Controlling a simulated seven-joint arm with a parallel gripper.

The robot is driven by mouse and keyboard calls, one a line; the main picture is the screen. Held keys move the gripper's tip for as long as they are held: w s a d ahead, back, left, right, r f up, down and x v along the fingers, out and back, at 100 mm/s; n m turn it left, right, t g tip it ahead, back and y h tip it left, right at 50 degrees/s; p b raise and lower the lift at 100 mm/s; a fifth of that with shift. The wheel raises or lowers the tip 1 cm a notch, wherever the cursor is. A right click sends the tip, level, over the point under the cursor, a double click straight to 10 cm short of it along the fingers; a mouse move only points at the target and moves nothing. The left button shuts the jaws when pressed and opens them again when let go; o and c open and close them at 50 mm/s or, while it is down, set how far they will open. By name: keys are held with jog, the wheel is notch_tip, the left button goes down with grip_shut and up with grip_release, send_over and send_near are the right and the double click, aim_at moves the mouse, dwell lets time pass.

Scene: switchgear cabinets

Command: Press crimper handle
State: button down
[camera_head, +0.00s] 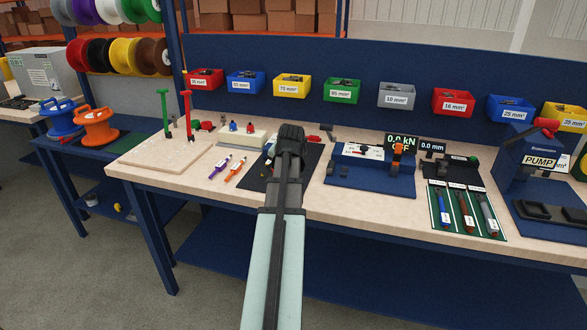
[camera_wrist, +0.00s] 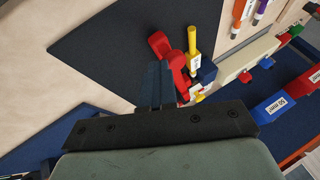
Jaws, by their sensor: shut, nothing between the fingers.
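The crimper shows in the wrist view as a small tool with a red handle (camera_wrist: 162,46), a blue body (camera_wrist: 206,72) and a yellow rod (camera_wrist: 192,40) beside it. It stands at the edge of a dark mat (camera_wrist: 110,45). My gripper (camera_wrist: 158,84) is shut and empty, its dark fingers close beside the red handle. Whether they touch it I cannot tell. In the head view my gripper (camera_head: 290,135) is over the dark mat and hides most of the crimper; a red piece (camera_head: 313,138) shows just to its right.
Orange and purple marked pieces (camera_head: 234,171) lie left of the mat. A blue test fixture (camera_head: 358,175) with a readout stands to the right, then a green tray (camera_head: 467,208) and a pump unit (camera_head: 540,160). Coloured bins (camera_head: 292,85) line the back panel.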

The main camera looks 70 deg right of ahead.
jog(key=shift+w+a, duration=0.15)
jog(key=shift+w, duration=0.75)
jog(key=shift+w+a, duration=0.1)
jog(key=shift+w, duration=0.8)
jog(key=shift+s+a, duration=0.25)
jog(key=shift+s, duration=0.2)
jog(key=s, duration=0.1)
jog(key=s+a, duration=0.1)
jog(key=shift+s+a+r, duration=0.15)
jog(key=shift+s+r, duration=0.1)
jog(key=shift+s, duration=0.15)
jog(key=v, duration=1)
jog(key=shift+w+a, duration=0.25)
jog(key=shift+r, duration=0.1)
